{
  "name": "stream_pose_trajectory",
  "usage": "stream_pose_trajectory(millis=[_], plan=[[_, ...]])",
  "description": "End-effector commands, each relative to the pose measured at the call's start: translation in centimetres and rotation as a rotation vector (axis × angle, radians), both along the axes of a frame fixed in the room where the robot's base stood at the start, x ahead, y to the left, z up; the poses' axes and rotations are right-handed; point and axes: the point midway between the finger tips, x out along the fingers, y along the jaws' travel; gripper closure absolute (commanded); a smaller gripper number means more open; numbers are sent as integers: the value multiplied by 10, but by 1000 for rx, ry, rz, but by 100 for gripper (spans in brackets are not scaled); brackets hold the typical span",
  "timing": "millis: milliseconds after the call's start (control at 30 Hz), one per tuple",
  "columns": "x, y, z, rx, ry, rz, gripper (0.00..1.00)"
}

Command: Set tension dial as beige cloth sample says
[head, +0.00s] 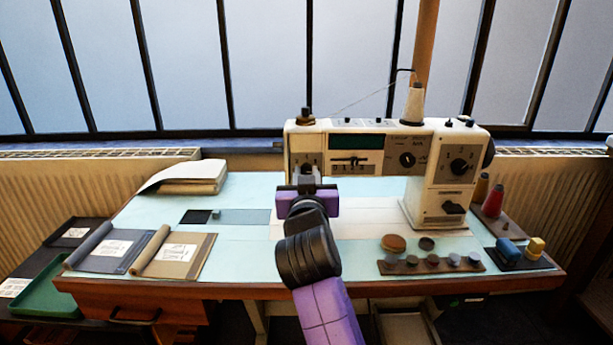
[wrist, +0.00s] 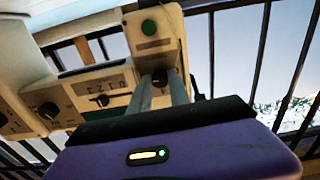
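The beige cloth sample (head: 173,254) lies at the table's left front with a white printed card, too small to read. The cream sewing machine (head: 470,140) stands at the back right. My gripper (head: 308,172) is at the machine's left end, in front of a dark dial with digits around it. In the wrist view, the two fingers (wrist: 162,88) reach to this dial (wrist: 160,76), one on each side. Whether they touch it is unclear. The fingers and their shadow hide most of the dial's face and its pointer.
A grey-blue cloth sample (head: 108,248) lies left of the beige one. The machine also has a slider (head: 352,161), a middle dial (head: 407,159) and a right dial (head: 458,166). Thread spools (head: 493,200) and a bobbin rack (head: 432,264) are at the right. The table's centre left is mostly clear.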

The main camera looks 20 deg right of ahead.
Motion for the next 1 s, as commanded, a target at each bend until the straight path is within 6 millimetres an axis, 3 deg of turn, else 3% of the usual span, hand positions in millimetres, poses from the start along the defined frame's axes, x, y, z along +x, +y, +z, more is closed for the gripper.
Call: stream_pose_trajectory(millis=[33, 100, 467, 1000], plan=[[0, 0, -3, 3, 5, 0, 70], [0, 0, -3, 2, 5, 0, 56], [-2, 1, -1, 0, 2, 1, 55], [-70, 24, -1, 1, 3, 2, 55]])
